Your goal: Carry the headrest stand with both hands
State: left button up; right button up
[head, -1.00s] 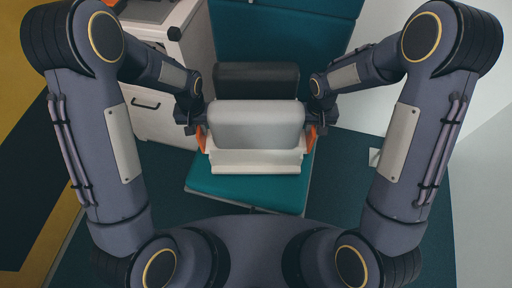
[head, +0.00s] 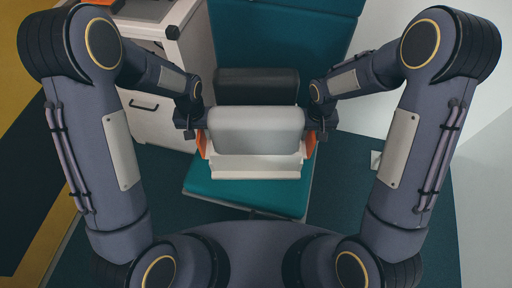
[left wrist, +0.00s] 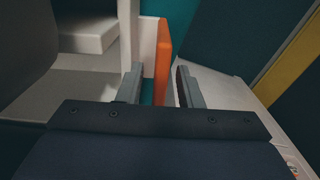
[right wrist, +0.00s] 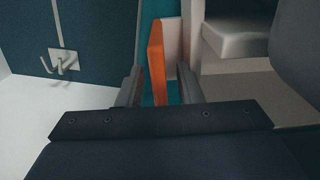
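The headrest stand (head: 256,163) has a white base, a grey cushion (head: 256,128) in front and a dark cushion (head: 256,84) behind. It is upright over the teal seat in the head view; I cannot tell whether it touches it. Orange plates stick out at its left (left wrist: 162,62) and right (right wrist: 157,62) ends. My left gripper (left wrist: 160,82) has its fingers on either side of the left plate, with visible gaps. My right gripper (right wrist: 160,82) straddles the right plate likewise. Both look open; contact deeper between the fingers is hidden.
A teal seat (head: 245,193) lies below the stand, with a teal backrest (head: 285,35) behind. A white cabinet (head: 160,125) stands close by my left arm. A white wall (head: 450,150) is at the right. A small hook fitting (right wrist: 64,62) shows in the right wrist view.

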pick_arm(q)
notch_tip(320, 180, up, 11)
jog(key=shift+r, duration=0.2)
pick_arm(e)
jog(key=shift+r, duration=0.35)
notch_tip(320, 180, up, 11)
jog(key=shift+r, duration=0.2)
dwell(0.4)
